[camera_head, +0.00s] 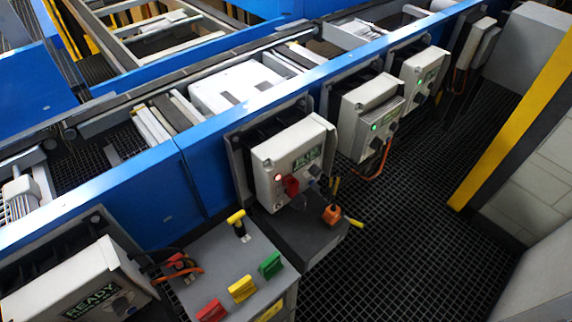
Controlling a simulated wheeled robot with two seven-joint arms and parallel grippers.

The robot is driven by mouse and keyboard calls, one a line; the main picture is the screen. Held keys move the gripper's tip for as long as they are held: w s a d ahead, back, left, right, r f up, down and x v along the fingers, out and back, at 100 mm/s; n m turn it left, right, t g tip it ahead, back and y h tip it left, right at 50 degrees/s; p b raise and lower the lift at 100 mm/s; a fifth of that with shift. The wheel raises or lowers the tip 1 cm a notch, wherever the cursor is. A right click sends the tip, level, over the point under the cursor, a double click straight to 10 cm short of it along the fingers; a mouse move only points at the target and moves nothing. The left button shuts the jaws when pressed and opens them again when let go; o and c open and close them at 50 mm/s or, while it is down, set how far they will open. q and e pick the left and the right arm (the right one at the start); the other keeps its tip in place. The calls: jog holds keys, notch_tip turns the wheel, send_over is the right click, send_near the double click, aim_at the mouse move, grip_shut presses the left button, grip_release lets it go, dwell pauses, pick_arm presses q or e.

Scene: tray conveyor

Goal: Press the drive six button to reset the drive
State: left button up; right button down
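Several white drive boxes hang along the blue conveyor rail. The middle drive box (262,158) has a lit red lamp (278,178), a red knob (291,185) and a dark label with unclear text. The drive box to its right (355,113) shows a green lamp (374,127), and the one beyond (412,66) also shows a green lamp (419,83). A drive box at the lower left (75,265) carries a label reading READY. I cannot read which box is drive six, and its button is too small to make out. Neither of my grippers is in view.
A dark ledge (290,235) below the middle box bears an orange item (331,214). Open grating floor (400,220) lies right, before a yellow post (515,115).

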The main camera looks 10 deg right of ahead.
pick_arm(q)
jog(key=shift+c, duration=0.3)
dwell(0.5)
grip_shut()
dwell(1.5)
